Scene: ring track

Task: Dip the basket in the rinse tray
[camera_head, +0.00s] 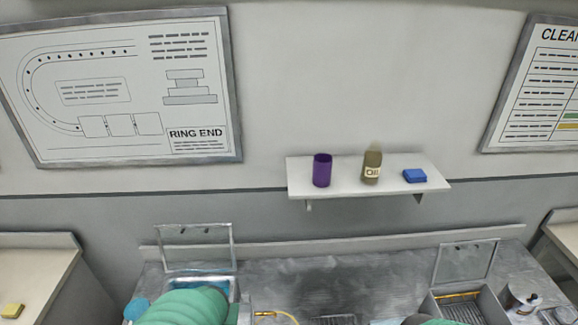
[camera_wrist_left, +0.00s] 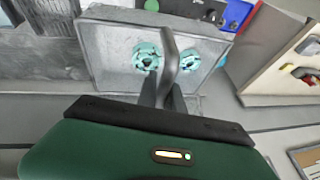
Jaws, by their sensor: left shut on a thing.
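My left gripper (camera_wrist_left: 164,88) is at the middle of the left wrist view, its dark fingers shut on an upright grey bar that looks like the basket's handle. Behind the fingers is a grey, shallow, open container that looks like the basket (camera_wrist_left: 112,62), with two round teal parts inside. In the head view my green left arm covers much of a metal tray with a bluish inside (camera_head: 222,284), at the left of the bench. It may be the rinse tray. The left gripper is hidden there. Of my right arm only a green piece shows at the bottom edge.
Clear raised panels stand behind the left tray (camera_head: 195,250) and behind a grey container at the right (camera_head: 470,308). A tin (camera_head: 520,298) stands at the far right. A wall shelf (camera_head: 340,192) holds a purple cup, an oil bottle and a blue block. The mid-bench is mostly clear.

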